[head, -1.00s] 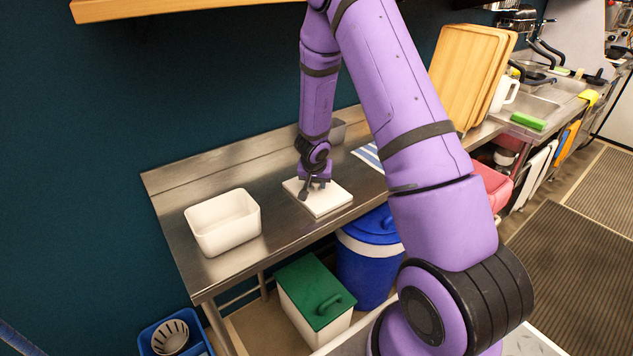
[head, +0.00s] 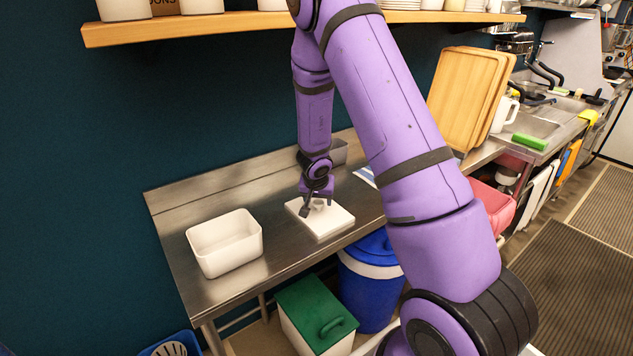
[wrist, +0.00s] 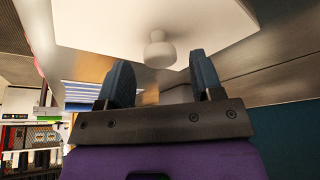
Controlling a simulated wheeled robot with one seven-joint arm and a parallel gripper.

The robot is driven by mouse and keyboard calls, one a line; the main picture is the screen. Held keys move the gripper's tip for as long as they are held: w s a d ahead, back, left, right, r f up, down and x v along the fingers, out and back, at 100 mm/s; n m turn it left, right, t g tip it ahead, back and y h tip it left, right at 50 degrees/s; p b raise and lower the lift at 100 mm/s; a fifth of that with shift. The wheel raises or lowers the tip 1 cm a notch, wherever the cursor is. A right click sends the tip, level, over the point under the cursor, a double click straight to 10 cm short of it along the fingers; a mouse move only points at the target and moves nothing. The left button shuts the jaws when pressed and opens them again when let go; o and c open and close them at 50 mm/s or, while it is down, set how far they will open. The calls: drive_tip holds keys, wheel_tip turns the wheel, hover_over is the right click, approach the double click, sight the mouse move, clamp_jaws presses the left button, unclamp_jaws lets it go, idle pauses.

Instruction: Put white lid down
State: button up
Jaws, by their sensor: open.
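The white lid (head: 333,222) lies flat on the steel counter, to the right of an open white container. In the wrist view the lid (wrist: 105,22) fills the top, and its round knob (wrist: 159,50) stands just beyond and between my fingertips. My gripper (head: 318,207) is over the lid, pointing down. In the wrist view my gripper (wrist: 160,75) has its two fingers wide apart with nothing held between them. The knob appears clear of both fingers.
The open white container (head: 225,243) stands on the steel counter (head: 190,205). A small metal pan (head: 338,152) sits behind my gripper, and a striped cloth (head: 364,176) lies to the right. A wooden shelf (head: 200,28) hangs above. Bare counter lies between container and lid.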

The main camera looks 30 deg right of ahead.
drive_tip(key=shift+v, duration=0.85)
drive_tip(key=a+r+n+t+y, duration=0.15)
drive_tip(key=a+r, duration=0.25)
drive_tip(key=r, duration=0.6)
drive_tip(key=a+r+n+t, duration=0.1)
drive_tip(key=a+r+t, duration=0.25)
drive_tip(key=r, duration=0.65)
drive_tip(key=s+a+r+n+y, duration=0.4)
drive_tip(key=s+a+r, duration=0.4)
drive_tip(key=r, duration=0.2)
drive_tip(key=s+a+r+n+g, duration=0.1)
drive_tip(key=s+r, duration=0.1)
drive_tip(key=s, duration=0.4)
drive_tip(key=s+a+r+n, duration=0.1)
drive_tip(key=s+a+r, duration=0.15)
drive_tip(key=s, duration=0.45)
drive_tip(key=s+d+g+h, duration=0.2)
drive_tip(key=s+d, duration=0.2)
drive_tip(key=s, duration=0.7)
drive_tip(key=shift+s+d+r, duration=0.15)
drive_tip(key=shift+s+d, duration=0.05)
drive_tip(key=shift+d, duration=0.15)
